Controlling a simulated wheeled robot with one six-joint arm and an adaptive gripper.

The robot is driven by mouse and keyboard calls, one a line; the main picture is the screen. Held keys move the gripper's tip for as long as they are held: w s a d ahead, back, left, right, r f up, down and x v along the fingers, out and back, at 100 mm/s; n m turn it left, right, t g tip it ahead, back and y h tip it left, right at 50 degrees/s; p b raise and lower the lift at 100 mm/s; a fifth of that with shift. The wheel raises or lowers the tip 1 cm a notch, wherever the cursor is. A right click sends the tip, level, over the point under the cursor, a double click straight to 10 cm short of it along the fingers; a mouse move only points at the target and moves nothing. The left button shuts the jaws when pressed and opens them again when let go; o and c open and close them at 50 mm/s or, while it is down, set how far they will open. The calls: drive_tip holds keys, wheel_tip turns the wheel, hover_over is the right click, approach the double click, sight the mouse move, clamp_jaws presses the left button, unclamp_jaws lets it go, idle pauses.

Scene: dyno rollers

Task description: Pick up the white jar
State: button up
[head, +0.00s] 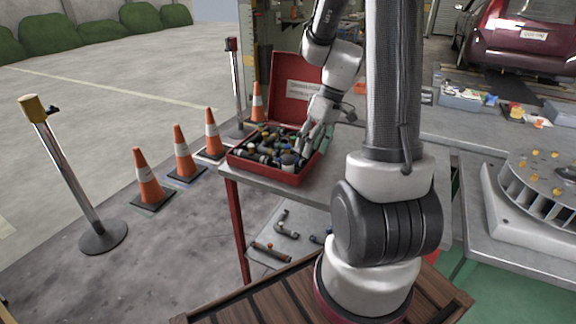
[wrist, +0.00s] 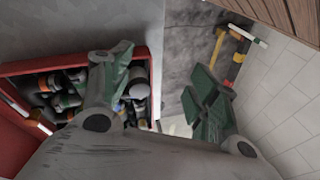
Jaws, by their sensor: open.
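A pale, rounded thing that looks like the white jar (head: 288,159) sits at the near right part of the red box, among many small items. In the wrist view a whitish rounded item (wrist: 138,88) shows just right of the left finger, partly hidden by it; I cannot tell for sure that it is the same jar. My gripper (head: 304,148) points down at the right side of the box. In the wrist view my gripper (wrist: 160,76) is open with nothing held; its left finger is over the box and its right finger is outside the box wall.
The red box (head: 313,165) stands open on a grey table (head: 238,176), its lid (head: 297,95) raised at the back. Pipe pieces (head: 270,252) lie on a lower shelf. Traffic cones (head: 147,182) and a post (head: 62,170) stand left. A finned round machine (head: 541,200) is right.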

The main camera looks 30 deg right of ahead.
sight(289, 157)
drive_tip(key=w+a+f+n, duration=0.1)
drive_tip(key=w+f+n, duration=0.1)
drive_tip(key=w+a+f+n+t, duration=0.1)
drive_tip(key=w+f+n, duration=0.1)
drive_tip(key=w+n, duration=0.1)
drive_tip(key=w+f+n, duration=0.2)
drive_tip(key=f+n, duration=0.1)
drive_tip(key=shift+w+a+t, duration=0.35)
drive_tip(key=shift+a+t, duration=0.05)
drive_tip(key=c, duration=1.2)
drive_tip(key=shift+r, duration=0.1)
